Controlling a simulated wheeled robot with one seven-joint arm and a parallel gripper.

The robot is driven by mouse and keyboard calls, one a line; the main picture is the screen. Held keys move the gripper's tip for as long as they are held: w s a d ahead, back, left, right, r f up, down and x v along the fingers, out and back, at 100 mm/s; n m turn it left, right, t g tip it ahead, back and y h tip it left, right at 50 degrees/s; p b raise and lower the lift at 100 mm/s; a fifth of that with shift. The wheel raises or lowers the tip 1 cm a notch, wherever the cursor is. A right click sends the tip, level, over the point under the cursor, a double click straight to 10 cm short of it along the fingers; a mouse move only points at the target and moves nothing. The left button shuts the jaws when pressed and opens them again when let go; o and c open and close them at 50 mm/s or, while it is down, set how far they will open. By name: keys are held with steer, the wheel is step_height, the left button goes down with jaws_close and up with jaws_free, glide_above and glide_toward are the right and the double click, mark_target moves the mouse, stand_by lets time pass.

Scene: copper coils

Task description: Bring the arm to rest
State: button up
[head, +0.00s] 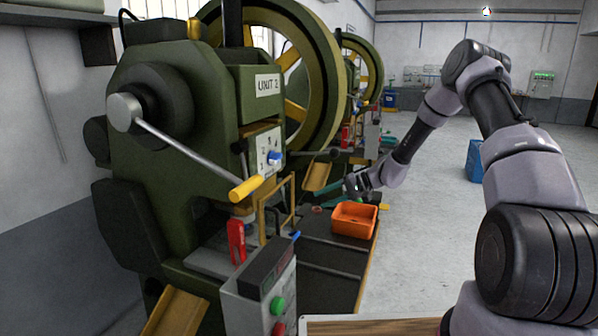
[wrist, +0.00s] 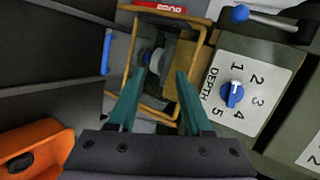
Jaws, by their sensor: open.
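My arm reaches from the right side of the head view towards the green press marked UNIT 2 (head: 215,95). My gripper (head: 322,193) is beside the press, above and left of an orange bin (head: 352,220). In the wrist view my gripper (wrist: 157,88) has two teal fingers standing apart with nothing held between them. Beyond the fingertips is a yellow frame (wrist: 165,15) around the press opening, with a grey round part inside. The fingers appear in front of this frame; I cannot tell the exact gap.
A depth dial (wrist: 233,94) with a blue knob is close on the right in the wrist view. The lever with a yellow grip (head: 246,188), a red part (head: 236,241) and a control box (head: 262,285) stand near the press. Open floor (head: 425,240) lies to the right.

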steer(key=s+d+r+h, duration=0.3)
steer(key=s+r, duration=0.4)
steer(key=r, duration=0.5)
steer(key=s+d+r+h, duration=0.3)
steer(key=s+r, duration=0.4)
steer(key=r, duration=0.5)
steer(key=s+d+r+m+t+h, duration=0.1)
steer(key=s+d+r+t, duration=0.1)
steer(key=s, duration=0.5)
steer(key=s+d+r+m+t+h, duration=0.1)
steer(key=s+d+r+h, duration=0.1)
steer(key=s+d+r, duration=0.2)
steer(key=s+d+r+m+t+h, duration=0.1)
steer(key=s+r, duration=0.4)
steer(key=s, duration=0.5)
steer(key=shift+s+d+t+h, duration=0.25)
steer(key=shift+d+t, duration=0.55)
steer(key=shift+d, duration=0.45)
